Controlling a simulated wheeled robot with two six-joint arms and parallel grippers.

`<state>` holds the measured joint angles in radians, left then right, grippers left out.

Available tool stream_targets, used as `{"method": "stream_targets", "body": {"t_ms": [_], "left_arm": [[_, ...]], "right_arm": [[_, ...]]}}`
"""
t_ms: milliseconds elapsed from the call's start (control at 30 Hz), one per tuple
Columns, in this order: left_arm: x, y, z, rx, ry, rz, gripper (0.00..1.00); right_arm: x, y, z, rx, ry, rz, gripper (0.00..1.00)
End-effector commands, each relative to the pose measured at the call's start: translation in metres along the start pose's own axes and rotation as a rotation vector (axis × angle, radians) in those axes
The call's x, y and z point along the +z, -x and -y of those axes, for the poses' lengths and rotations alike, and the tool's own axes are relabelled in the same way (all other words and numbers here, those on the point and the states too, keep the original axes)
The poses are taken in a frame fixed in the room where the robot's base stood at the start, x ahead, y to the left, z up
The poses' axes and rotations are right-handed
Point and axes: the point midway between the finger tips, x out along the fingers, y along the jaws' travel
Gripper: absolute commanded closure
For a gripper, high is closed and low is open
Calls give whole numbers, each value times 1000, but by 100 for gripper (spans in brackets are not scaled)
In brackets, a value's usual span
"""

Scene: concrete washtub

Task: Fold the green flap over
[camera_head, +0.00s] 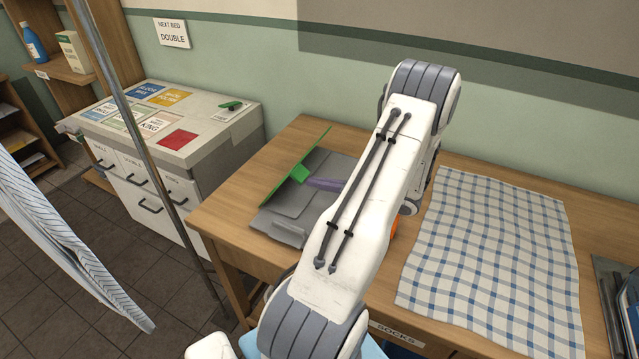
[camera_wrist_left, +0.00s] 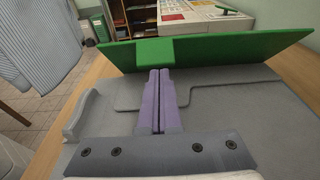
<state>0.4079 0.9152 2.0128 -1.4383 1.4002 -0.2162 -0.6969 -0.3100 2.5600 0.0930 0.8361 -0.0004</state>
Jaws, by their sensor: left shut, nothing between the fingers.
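The green flap (camera_head: 301,170) stands tilted up along the left edge of a grey folding board (camera_head: 276,223) on the wooden table. In the left wrist view the flap (camera_wrist_left: 225,50) spans the top of the picture, with a green tab (camera_wrist_left: 154,51) facing the fingers. My left gripper (camera_head: 312,183) is shut and empty, its purple fingers pointing at the tab. In the wrist view the fingertips (camera_wrist_left: 159,74) are at the tab's lower edge; I cannot tell whether they touch it. My left arm hides the right part of the board. My right gripper is not in view.
A blue checked cloth (camera_head: 490,250) lies on the table (camera_head: 234,206) to the right. A grey cabinet (camera_head: 200,139) with coloured cards on top stands left of the table. A metal pole (camera_head: 148,155) and a striped cloth (camera_head: 62,240) are at the left.

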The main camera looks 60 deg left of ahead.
Motion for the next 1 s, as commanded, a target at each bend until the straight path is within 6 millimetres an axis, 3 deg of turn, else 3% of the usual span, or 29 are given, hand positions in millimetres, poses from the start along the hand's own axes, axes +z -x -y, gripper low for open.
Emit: {"method": "stream_targets", "body": {"t_ms": [133, 567, 767, 1000], "left_arm": [[16, -8, 0, 3, 2, 0, 100], [9, -5, -1, 0, 0, 0, 100], [-13, 17, -5, 2, -1, 0, 100], [-3, 74, -4, 1, 3, -1, 100]], "right_arm": [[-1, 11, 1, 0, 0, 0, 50], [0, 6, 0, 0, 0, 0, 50], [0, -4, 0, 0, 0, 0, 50], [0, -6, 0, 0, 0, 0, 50]]}}
